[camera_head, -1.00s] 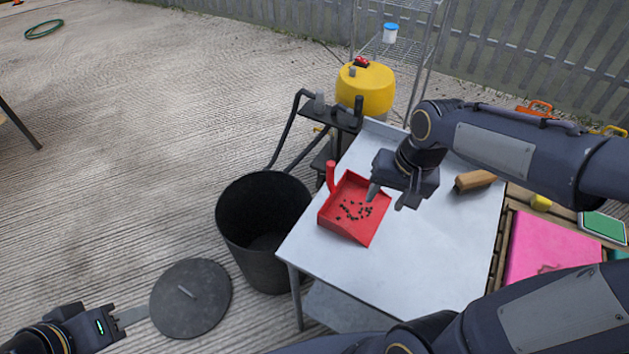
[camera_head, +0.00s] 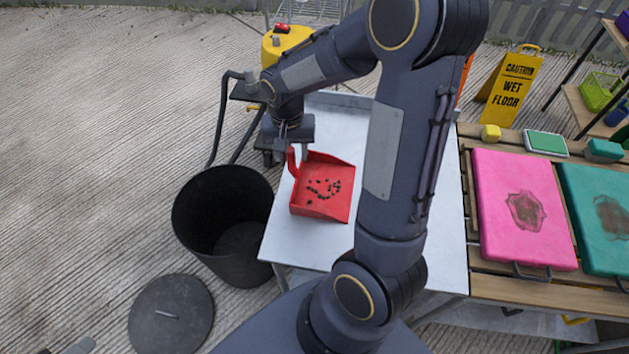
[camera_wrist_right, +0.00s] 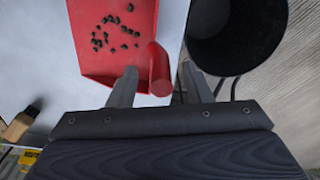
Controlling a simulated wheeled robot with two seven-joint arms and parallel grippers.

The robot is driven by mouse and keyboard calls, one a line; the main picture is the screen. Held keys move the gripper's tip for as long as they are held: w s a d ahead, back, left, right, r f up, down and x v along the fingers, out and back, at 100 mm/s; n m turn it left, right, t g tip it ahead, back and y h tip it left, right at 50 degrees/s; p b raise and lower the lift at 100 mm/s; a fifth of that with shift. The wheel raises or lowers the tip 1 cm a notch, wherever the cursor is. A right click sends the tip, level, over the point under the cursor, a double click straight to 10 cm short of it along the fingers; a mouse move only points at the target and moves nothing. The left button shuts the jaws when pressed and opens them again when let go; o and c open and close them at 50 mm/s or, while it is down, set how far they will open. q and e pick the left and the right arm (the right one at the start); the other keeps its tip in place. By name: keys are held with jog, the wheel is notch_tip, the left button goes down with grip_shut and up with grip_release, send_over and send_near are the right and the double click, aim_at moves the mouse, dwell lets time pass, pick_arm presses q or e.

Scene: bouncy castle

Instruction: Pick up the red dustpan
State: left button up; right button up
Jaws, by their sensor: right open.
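The red dustpan (camera_head: 330,171) lies on the grey metal table with several small dark bits in it. Its upright handle stands at its back left corner. My right gripper (camera_head: 292,148) is open, just over the handle. In the right wrist view, the two fingers of the right gripper (camera_wrist_right: 160,72) stand apart on either side of the handle of the dustpan (camera_wrist_right: 92,68); I cannot tell if they touch it. Only a tip of my left gripper (camera_head: 78,346) shows at the bottom left edge, far from the dustpan.
A black bin (camera_head: 198,220) stands left of the metal table (camera_head: 290,245), its lid (camera_head: 170,312) on the ground. A yellow vacuum (camera_head: 284,42) is behind. Pink (camera_head: 492,215) and teal (camera_head: 585,220) pads lie on the wooden bench at right. My right arm hides part of the table.

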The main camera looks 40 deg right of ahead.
aim_at(292, 168)
jog(key=shift+w+f, duration=0.1)
jog(key=shift+f, duration=1.4)
jog(key=shift+c, duration=0.5)
grip_shut()
